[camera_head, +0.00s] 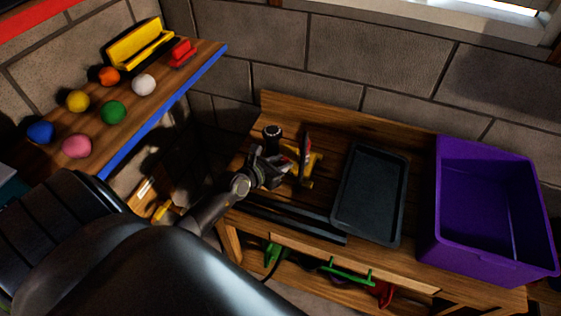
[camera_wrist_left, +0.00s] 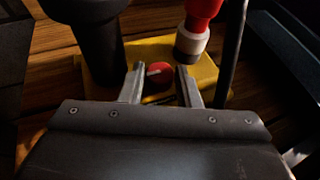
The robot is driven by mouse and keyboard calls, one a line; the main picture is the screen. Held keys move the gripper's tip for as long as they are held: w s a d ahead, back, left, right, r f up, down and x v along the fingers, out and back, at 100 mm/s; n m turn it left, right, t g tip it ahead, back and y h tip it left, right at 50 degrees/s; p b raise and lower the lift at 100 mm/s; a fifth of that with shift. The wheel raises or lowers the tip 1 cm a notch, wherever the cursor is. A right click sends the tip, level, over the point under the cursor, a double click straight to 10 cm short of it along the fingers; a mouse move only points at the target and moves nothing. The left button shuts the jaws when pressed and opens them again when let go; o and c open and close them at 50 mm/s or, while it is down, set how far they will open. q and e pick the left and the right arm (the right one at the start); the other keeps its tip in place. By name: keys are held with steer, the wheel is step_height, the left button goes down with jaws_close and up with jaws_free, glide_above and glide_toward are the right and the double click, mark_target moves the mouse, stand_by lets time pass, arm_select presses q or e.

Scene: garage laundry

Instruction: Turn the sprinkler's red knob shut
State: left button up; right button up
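The sprinkler (camera_head: 313,170) stands on the wooden bench, with a yellow base and a red part partly hidden behind my left gripper. In the left wrist view its yellow base (camera_wrist_left: 208,80) lies under a small round red knob (camera_wrist_left: 159,72) with a pale mark on top. My left gripper (camera_head: 286,166) reaches in from the left. In the wrist view its two fingers (camera_wrist_left: 160,84) are apart, one on each side of the knob, with narrow gaps; firm contact does not show. My right gripper is not in view.
A black upright cylinder (camera_head: 272,132) stands close to my left gripper. A dark tray (camera_head: 372,230) and a purple bin (camera_head: 485,268) are to the right. Several coloured balls, such as the green one (camera_head: 113,112), sit on the left shelf. A red-and-white nozzle (camera_wrist_left: 194,40) rises near the right finger.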

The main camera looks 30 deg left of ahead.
arm_select(q)
steer(key=shift+o, duration=0.4)
steer(key=shift+s+r+p, duration=0.2)
steer(key=shift+s+p, duration=0.1)
steer(key=p+v, duration=0.4)
steer(key=v, duration=0.5)
steer(key=shift+a, duration=0.1)
steer(key=p+v, duration=0.1)
steer(key=v, duration=0.6)
steer(key=shift+s+f+p, duration=0.1)
steer(key=shift+s+p, duration=0.15)
steer(key=shift+p, duration=0.05)
steer(key=shift+s, duration=0.1)
